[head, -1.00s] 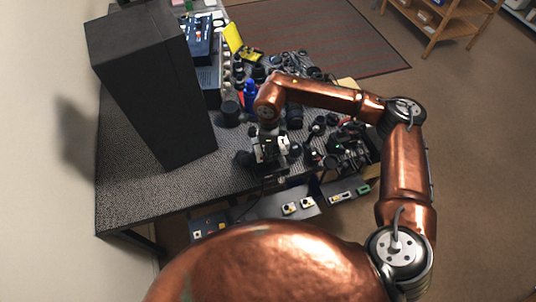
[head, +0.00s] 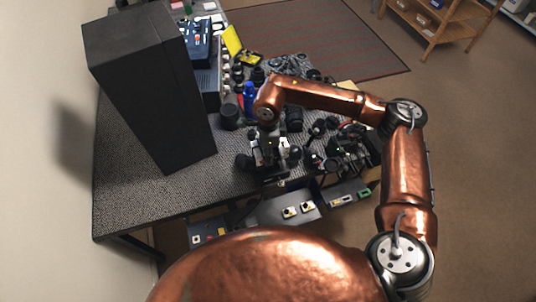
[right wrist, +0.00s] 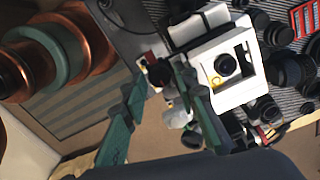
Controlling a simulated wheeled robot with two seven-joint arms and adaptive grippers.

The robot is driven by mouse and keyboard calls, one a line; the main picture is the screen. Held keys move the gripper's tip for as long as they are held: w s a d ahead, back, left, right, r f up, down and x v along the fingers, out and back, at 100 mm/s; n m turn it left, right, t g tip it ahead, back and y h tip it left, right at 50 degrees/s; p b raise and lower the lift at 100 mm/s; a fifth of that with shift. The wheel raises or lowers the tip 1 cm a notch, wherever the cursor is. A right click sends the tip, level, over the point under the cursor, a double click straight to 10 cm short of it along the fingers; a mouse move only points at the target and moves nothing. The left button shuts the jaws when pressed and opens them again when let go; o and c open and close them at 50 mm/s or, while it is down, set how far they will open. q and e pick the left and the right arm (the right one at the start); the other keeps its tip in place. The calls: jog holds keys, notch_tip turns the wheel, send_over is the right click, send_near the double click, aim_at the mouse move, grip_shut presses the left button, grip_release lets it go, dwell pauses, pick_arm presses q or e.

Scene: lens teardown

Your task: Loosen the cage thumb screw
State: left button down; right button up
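In the right wrist view a white block-shaped cage (right wrist: 242,82) with a dark round opening stands right of centre. A small dark knob (right wrist: 159,72), which looks like the thumb screw, sits at the cage's left side beside a red part. My right gripper (right wrist: 160,80) has its green fingers apart, one on each side of the knob. Whether either finger touches the knob is unclear. In the head view the right gripper (head: 270,147) is small and low among the parts near the table's front edge. My left gripper is not in view.
A tall black box (head: 150,90) stands on the left of the table (head: 125,180). Lenses and dark parts crowd the table behind and right of the gripper. A blue bottle (head: 249,95) stands behind. A tray (head: 270,210) with small parts lies below the front edge.

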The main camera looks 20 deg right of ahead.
jog(key=shift+r, duration=0.1)
notch_tip(320, 180, up, 12)
dwell(0.6)
dwell(0.4)
